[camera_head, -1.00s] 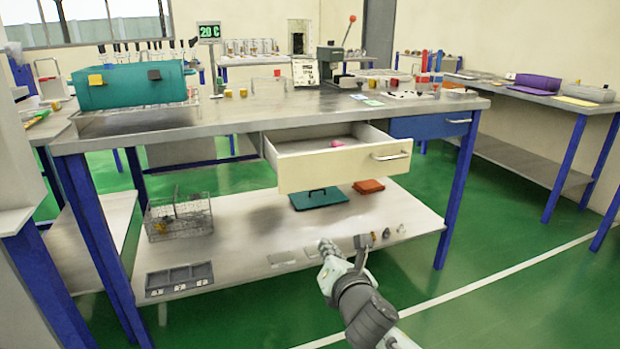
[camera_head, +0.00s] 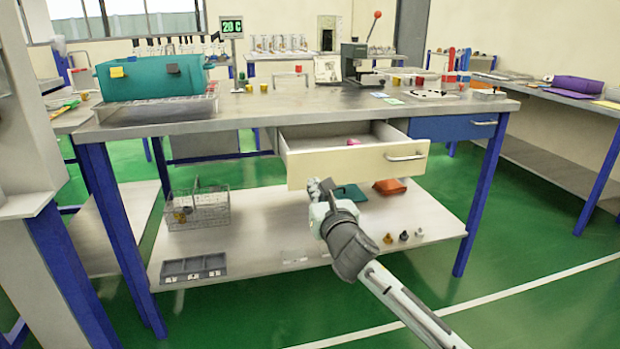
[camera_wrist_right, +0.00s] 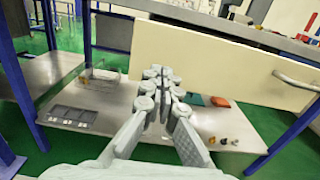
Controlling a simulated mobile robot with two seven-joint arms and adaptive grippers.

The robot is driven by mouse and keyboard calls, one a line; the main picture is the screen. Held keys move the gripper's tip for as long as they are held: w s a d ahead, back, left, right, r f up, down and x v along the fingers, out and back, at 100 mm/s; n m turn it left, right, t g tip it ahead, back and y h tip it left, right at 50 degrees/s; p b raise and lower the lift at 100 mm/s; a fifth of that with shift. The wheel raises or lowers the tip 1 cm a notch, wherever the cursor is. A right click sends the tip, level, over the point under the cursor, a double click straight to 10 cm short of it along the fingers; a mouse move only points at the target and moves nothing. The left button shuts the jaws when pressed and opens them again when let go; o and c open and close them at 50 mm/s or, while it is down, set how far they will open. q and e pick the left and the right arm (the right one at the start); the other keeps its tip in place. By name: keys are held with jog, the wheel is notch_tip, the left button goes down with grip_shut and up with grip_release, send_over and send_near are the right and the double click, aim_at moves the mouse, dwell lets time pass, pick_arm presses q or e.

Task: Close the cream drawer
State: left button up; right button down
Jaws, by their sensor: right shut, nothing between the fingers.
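The cream drawer (camera_head: 355,164) stands pulled out under the workbench, with a metal bar handle (camera_head: 406,156) towards the right of its front. A small pink object (camera_head: 353,142) lies inside it. In the right wrist view the drawer front (camera_wrist_right: 200,62) fills the upper middle, with the handle at the right. My right gripper (camera_head: 322,188) is shut and empty, just below the drawer front's lower left part in the head view. It also shows in the right wrist view (camera_wrist_right: 160,75), fingertips pointing towards the front. Whether they touch it I cannot tell. My left gripper is not in view.
A closed blue drawer (camera_head: 453,127) sits right of the cream one. The lower shelf (camera_head: 260,245) holds a wire basket (camera_head: 198,209), a grey compartment tray (camera_head: 193,268), an orange item (camera_head: 389,186) and small parts. A blue table leg (camera_head: 480,200) stands at the right.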

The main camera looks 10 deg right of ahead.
aim_at(307, 171)
jog(key=w, duration=0.5)
jog(key=shift+a, duration=0.1)
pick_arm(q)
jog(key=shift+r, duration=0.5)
pick_arm(e)
jog(key=shift+w, duration=0.2)
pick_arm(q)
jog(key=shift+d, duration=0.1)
